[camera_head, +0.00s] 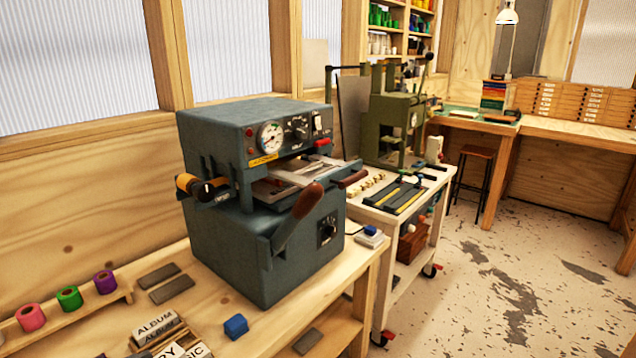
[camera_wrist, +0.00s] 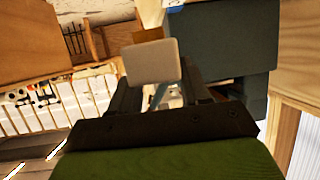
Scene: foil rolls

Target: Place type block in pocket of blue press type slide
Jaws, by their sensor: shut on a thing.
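My gripper (camera_wrist: 160,92) shows in the wrist view, with its two dark fingers shut on a plain grey-beige block (camera_wrist: 151,61), which I take to be the type block. Its lettering, if any, is not visible. The blue-grey press (camera_head: 265,200) stands on the wooden bench in the head view, with a gauge and knobs on its front. Its metal type slide (camera_head: 290,176) lies in the front opening; I cannot make out the pocket. A dark blue-grey body, likely the press (camera_wrist: 225,45), is at upper right in the wrist view. My gripper is not visible in the head view.
On the bench (camera_head: 215,300) are lettered blocks (camera_head: 155,328), a small blue block (camera_head: 236,326), dark flat plates (camera_head: 171,288) and coloured foil rolls (camera_head: 68,298). A brown-handled lever (camera_head: 306,202) juts from the press front. A white cart (camera_head: 400,210) and green press (camera_head: 395,125) stand to the right.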

